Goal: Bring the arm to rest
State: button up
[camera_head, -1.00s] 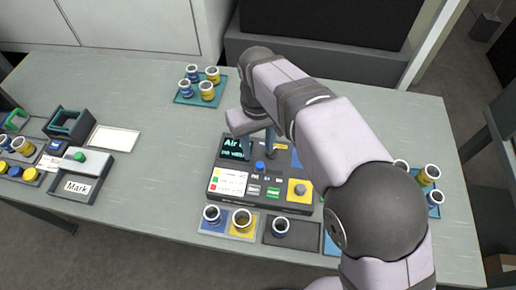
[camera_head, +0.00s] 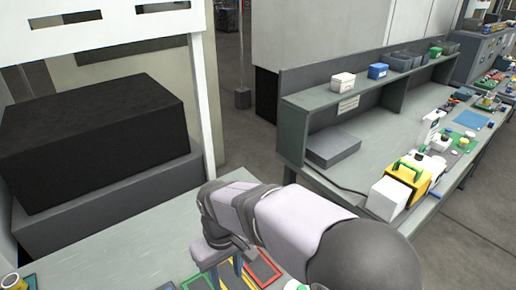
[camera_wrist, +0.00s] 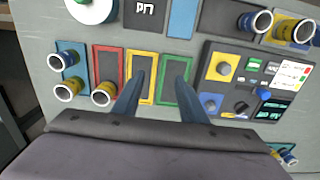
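My gripper (camera_head: 230,270) hangs low over the near bench (camera_head: 130,252) at the bottom of the head view, with the arm reaching in from the lower right. The wrist view shows my gripper (camera_wrist: 161,77) open, its two dark fingers apart with nothing held between them. Below the fingers lie a yellow frame (camera_wrist: 128,75) and a green frame (camera_wrist: 165,62), with a red frame (camera_wrist: 97,60) to their left. The fingers' height above the bench is hard to tell.
In the wrist view, blue and yellow cups (camera_wrist: 68,92) stand at left, and a control box (camera_wrist: 228,88) lies at right with more cups above and below it. The head view shows a large dark box (camera_head: 90,140) and another bench with a shelf (camera_head: 350,90).

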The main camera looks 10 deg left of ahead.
jog(key=d+m, duration=0.1)
jog(key=d, duration=0.4)
jog(key=d+f+m, duration=0.1)
jog(key=d+m, duration=0.1)
jog(key=d, duration=0.4)
jog(key=d+m, duration=0.1)
jog(key=d, duration=0.4)
jog(key=shift+s+d+f+m, duration=0.1)
jog(key=shift+d+f+m, duration=0.1)
jog(key=shift+d+m, duration=0.15)
jog(key=s+d+f+m, duration=0.2)
jog(key=s+d+m, duration=0.2)
jog(key=s+d, duration=0.3)
jog(key=d, duration=0.4)
jog(key=shift+s+f, duration=0.15)
jog(key=shift+f, duration=0.25)
jog(key=shift+a, duration=0.1)
dwell(0.4)
